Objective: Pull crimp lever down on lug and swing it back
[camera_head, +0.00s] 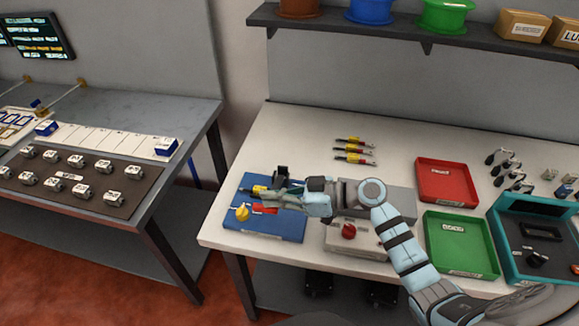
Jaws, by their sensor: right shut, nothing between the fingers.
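The crimp station is a blue base plate (275,229) on the white bench, with a black upright part (281,173) at its back. A lever with a yellow round knob (242,213) and a red section (264,209) lies low over the plate, at its left. My right gripper (267,199) is over the blue plate, shut, next to the red section and the knob. I cannot tell whether it touches the lever. The lug is hidden or too small to make out behind the gripper. My left gripper is not in view.
A grey box with a red knob (349,231) stands right of the blue plate. A red tray (446,181), a green tray (460,243) and a teal case (538,237) lie farther right. Several cable pieces (353,150) lie behind. The bench's front left corner is clear.

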